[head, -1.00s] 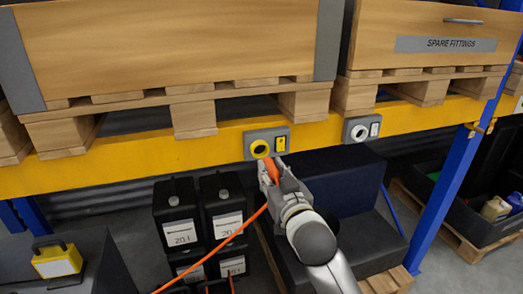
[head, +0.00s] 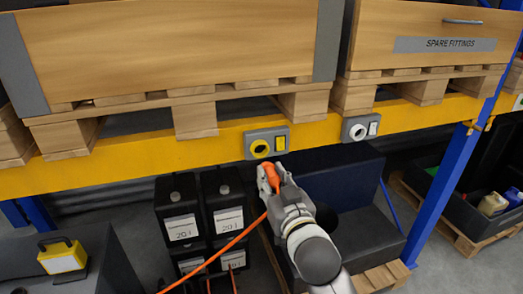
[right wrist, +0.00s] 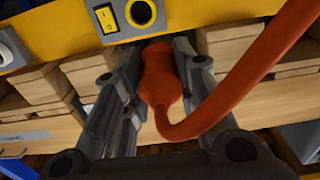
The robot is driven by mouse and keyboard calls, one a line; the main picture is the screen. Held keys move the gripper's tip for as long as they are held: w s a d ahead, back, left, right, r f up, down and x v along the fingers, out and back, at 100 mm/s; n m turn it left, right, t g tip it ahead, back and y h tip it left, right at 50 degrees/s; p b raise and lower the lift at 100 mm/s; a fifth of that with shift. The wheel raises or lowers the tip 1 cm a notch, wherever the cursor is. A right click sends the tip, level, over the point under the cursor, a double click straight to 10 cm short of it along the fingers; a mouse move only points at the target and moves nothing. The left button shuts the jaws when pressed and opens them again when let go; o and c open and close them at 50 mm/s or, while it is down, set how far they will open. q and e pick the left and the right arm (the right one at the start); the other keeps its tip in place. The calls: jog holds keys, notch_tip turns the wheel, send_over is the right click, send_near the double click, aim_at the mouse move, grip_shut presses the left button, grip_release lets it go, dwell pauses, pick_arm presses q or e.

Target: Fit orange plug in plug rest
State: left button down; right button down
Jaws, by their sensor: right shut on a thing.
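The orange plug (head: 269,180) is between the fingers of my right gripper (head: 268,175), which is shut on it. In the right wrist view, the plug's thick body (right wrist: 160,75) lies between the two grey fingers (right wrist: 155,85), its cable bending off to the upper right. A grey box with a yellow ring (head: 260,148) and a yellow switch is on the yellow beam, just above the gripper; the plug is apart from it. A similar box with a white ring (head: 358,131) is farther right. I cannot tell which is the plug rest. My left gripper is not in view.
The orange cable (head: 215,257) trails down to the left. Black canisters (head: 181,220) stand below the beam at left. A dark padded block (head: 345,190) is behind the gripper at right. Wooden crates (head: 170,50) on pallets sit above the beam (head: 100,165).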

jog(key=s+r+p, duration=0.2)
jog(key=s+p, duration=0.1)
jog(key=s, duration=0.3)
jog(key=shift+s+r, duration=0.4)
dwell(0.6)
